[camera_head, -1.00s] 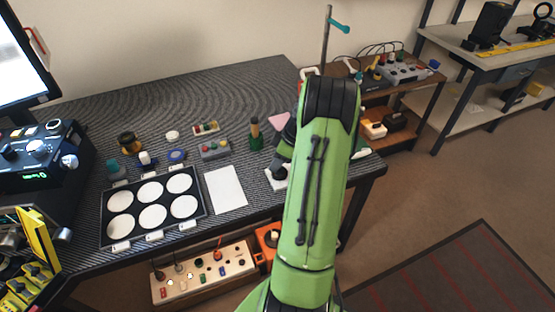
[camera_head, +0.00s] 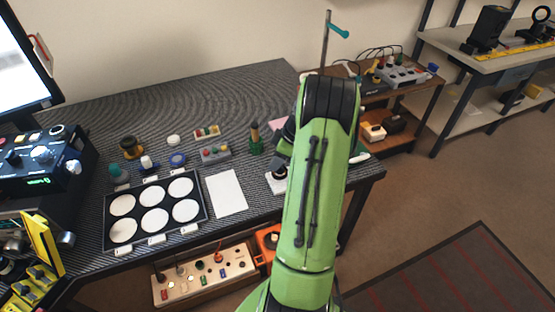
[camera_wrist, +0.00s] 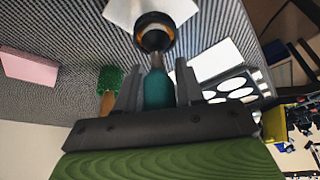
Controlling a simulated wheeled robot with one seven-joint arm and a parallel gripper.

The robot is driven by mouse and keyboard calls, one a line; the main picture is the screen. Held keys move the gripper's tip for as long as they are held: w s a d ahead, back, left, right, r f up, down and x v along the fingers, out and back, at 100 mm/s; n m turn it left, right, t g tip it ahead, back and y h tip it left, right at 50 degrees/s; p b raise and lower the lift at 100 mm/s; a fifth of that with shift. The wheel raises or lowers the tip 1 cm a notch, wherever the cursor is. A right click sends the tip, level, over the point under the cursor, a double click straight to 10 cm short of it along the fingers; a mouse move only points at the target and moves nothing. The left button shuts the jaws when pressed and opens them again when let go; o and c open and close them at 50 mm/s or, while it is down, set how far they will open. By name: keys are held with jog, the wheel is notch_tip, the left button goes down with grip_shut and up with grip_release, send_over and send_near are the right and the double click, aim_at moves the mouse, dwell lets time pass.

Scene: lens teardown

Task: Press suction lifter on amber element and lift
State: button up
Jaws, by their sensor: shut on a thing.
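The suction lifter's teal handle (camera_wrist: 158,90) sits between the two fingers of my gripper (camera_wrist: 158,80) in the wrist view, and the gripper is shut on it. A grey shaft runs from the handle to a round black lens part (camera_wrist: 153,36) with an amber-orange ring inside. The lifter's tip is at this part; I cannot tell whether it touches the amber element. The lens part is over a white pad (camera_wrist: 180,8). In the head view the white pad (camera_head: 273,187) shows left of my green arm, which hides the gripper.
A black tray with several white discs (camera_head: 153,240) stands at the left of the striped table. A white sheet (camera_head: 226,193) lies between tray and pad. The back of the table is clear.

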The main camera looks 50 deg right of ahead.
jog(key=shift+r+p, duration=2.8)
jog(key=shift+r, duration=1.4)
jog(key=shift+s+f, duration=0.1)
jog(key=shift+f, duration=0.05)
